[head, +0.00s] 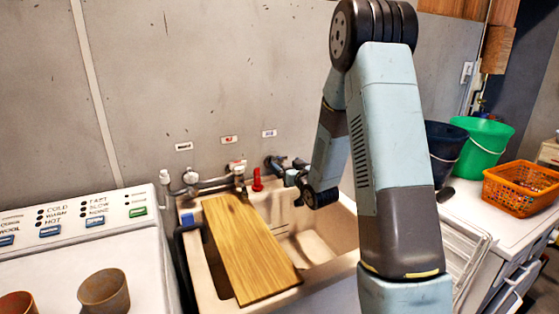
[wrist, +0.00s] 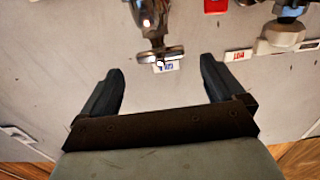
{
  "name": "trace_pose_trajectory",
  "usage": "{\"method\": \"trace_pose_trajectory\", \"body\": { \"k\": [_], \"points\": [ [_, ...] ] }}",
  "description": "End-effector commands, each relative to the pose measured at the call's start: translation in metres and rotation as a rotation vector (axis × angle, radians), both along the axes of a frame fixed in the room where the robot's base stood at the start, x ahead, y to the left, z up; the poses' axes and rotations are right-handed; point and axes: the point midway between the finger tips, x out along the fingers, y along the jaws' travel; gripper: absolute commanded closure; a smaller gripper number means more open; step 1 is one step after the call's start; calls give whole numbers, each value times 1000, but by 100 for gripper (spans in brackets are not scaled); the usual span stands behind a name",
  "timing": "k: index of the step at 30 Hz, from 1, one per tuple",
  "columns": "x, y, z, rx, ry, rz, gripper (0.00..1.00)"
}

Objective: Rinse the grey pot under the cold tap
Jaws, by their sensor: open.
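A brownish-grey pot (head: 104,292) stands on the white machine top at lower left in the head view. It is the closest match I see to the grey pot. My gripper (wrist: 161,65) is open and empty, facing the wall. In the wrist view a metal tap with a cross handle (wrist: 158,54) shows between and beyond the fingertips, in front of a small blue-marked label. I cannot tell whether a finger touches it.
A wooden board (head: 245,250) lies across the sink's left part. A red tap (head: 257,181) is just left of my gripper. An orange-brown pot (head: 17,304) is at the left edge. A green bucket (head: 485,140), dark bucket (head: 443,148) and orange basket (head: 520,188) stand at right.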

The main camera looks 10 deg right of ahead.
Motion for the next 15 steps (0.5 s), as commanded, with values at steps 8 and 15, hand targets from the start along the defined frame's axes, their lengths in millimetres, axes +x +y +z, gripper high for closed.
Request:
{"method": "trace_pose_trajectory", "body": {
  "k": [8, 15],
  "points": [
    [43, 10, 0, 0, -1, 2, 4],
    [59, 13, 0, 0, 0, 2, 4]
  ]
}}
